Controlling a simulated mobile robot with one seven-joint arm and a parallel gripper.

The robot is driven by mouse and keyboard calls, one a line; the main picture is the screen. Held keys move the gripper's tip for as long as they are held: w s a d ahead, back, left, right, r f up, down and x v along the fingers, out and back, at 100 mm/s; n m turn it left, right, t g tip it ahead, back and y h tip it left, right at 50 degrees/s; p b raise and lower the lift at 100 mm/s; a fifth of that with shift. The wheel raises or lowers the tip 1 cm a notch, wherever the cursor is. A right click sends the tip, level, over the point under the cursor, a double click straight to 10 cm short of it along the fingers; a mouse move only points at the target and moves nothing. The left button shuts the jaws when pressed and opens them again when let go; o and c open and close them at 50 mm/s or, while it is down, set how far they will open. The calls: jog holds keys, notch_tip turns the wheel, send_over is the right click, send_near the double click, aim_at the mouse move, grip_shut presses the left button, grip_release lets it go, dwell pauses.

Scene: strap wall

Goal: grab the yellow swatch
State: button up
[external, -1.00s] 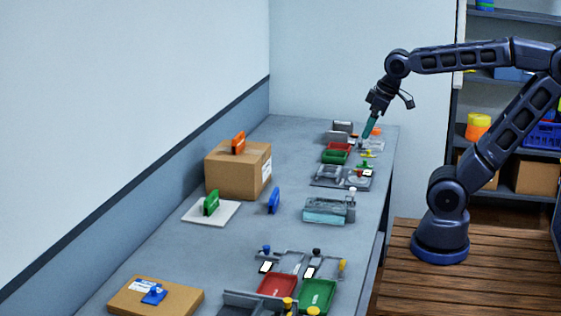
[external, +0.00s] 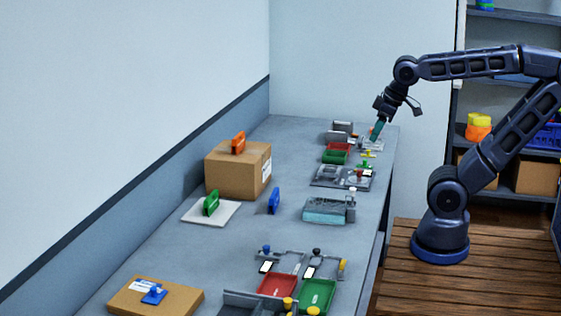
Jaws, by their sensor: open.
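My gripper (external: 375,138) points down, tilted, at the far end of the grey bench, low over a small light grey tray (external: 376,146). Its teal fingers are open, but the gap between them is too small to make out. A small yellow piece (external: 367,154) lies just in front of that tray, below the fingertips in the picture. I cannot tell if it is the yellow swatch. Other yellow pieces show at the near end, such as a yellow knob (external: 342,265). Whether the fingers touch anything cannot be told.
A green tray (external: 336,157) and grey fixtures stand left of my gripper. A cardboard box (external: 238,170) with an orange handle (external: 238,143) stands by the wall. A teal-sided block (external: 325,213) sits mid-bench.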

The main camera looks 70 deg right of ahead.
jog(key=w+d+m, duration=1.8)
jog(key=d, duration=0.2)
jog(key=m+g+h, duration=0.1)
jog(key=m+h, duration=0.2)
jog(key=m, duration=2.4)
send_over(368, 153)
jog(key=s+a, duration=0.2)
jog(key=s, duration=0.2)
notch_tip(368, 153, down, 24)
jog(key=x, duration=1)
jog(key=shift+w+f, duration=0.15)
jog(key=shift+f, duration=0.15)
grip_shut()
